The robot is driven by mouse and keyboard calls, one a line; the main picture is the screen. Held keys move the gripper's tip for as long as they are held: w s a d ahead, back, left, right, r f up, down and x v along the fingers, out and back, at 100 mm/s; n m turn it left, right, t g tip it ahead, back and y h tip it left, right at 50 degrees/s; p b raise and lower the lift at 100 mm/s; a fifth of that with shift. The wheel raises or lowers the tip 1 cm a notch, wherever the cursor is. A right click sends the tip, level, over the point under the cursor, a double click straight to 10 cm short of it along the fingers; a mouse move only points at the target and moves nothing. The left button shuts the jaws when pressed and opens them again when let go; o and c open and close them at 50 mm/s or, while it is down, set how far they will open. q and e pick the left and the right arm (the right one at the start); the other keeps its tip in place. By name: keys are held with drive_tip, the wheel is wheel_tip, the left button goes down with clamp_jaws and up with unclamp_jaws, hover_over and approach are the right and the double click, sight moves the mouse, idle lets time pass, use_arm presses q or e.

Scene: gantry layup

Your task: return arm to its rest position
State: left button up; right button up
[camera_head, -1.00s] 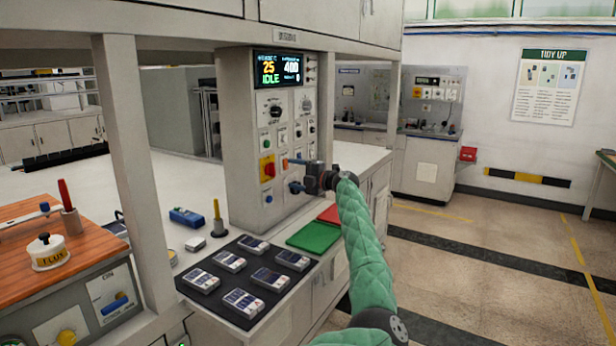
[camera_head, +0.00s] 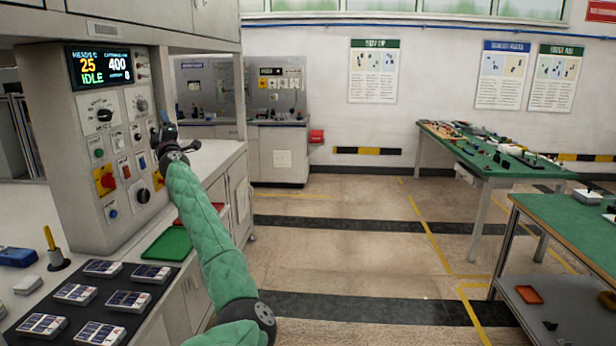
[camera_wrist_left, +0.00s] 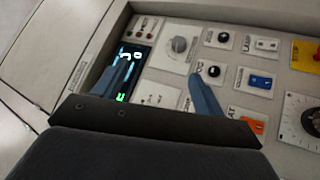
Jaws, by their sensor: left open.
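My left arm, in a quilted green sleeve, reaches up from the bottom of the head view. My left gripper (camera_head: 157,132) is open and empty, beside the right part of the control panel (camera_head: 77,165). In the left wrist view its two blue-grey fingers (camera_wrist_left: 162,88) stand apart with nothing between them. The panel's knobs and switches show beyond them, and one finger covers part of the display (camera_wrist_left: 130,62). In the head view the display (camera_head: 100,67) reads 25, 400 and IDLE. My right gripper is not in view.
Below the panel, the bench holds a black mat (camera_head: 58,316) with several small packs, a green tray (camera_head: 167,246) and a blue item (camera_head: 17,257). Green-topped tables (camera_head: 500,163) stand at the right. The floor (camera_head: 350,265) between is clear.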

use_arm(q)
drive_tip(key=s+d+r+m+t+h, duration=0.4)
drive_tip(key=d+r+m+h, duration=0.1)
drive_tip(key=r+m+h, duration=0.4)
drive_tip(key=s+d+f+m+g+h, duration=0.2)
drive_tip(key=s+d+f+m+h, duration=0.1)
drive_tip(key=s+d+m+h, duration=0.3)
drive_tip(key=s+d+f+m+g, duration=0.3)
drive_tip(key=s+d+f+g, duration=0.15)
drive_tip(key=s+f, duration=0.8)
drive_tip(key=s+d+f+m+g+y, duration=0.15)
drive_tip(key=s+d+f+g, duration=0.35)
drive_tip(key=s+f, duration=0.75)
drive_tip(key=s+d+f+m+g, duration=0.3)
drive_tip(key=s+d+f, duration=0.35)
drive_tip(key=f, duration=1.15)
drive_tip(key=s+d+f+m+g, duration=0.1)
drive_tip(key=s+d+f+g, duration=0.1)
drive_tip(key=s+f, duration=1.1)
drive_tip(key=s+d+f+m+g, duration=0.1)
drive_tip(key=s+f+g, duration=0.4)
drive_tip(key=s+f, duration=0.9)
drive_tip(key=s+d, duration=0.1)
drive_tip(key=s, duration=0.7)
drive_tip(key=shift+s+f, duration=0.3)
drive_tip(key=shift+d, duration=0.1)
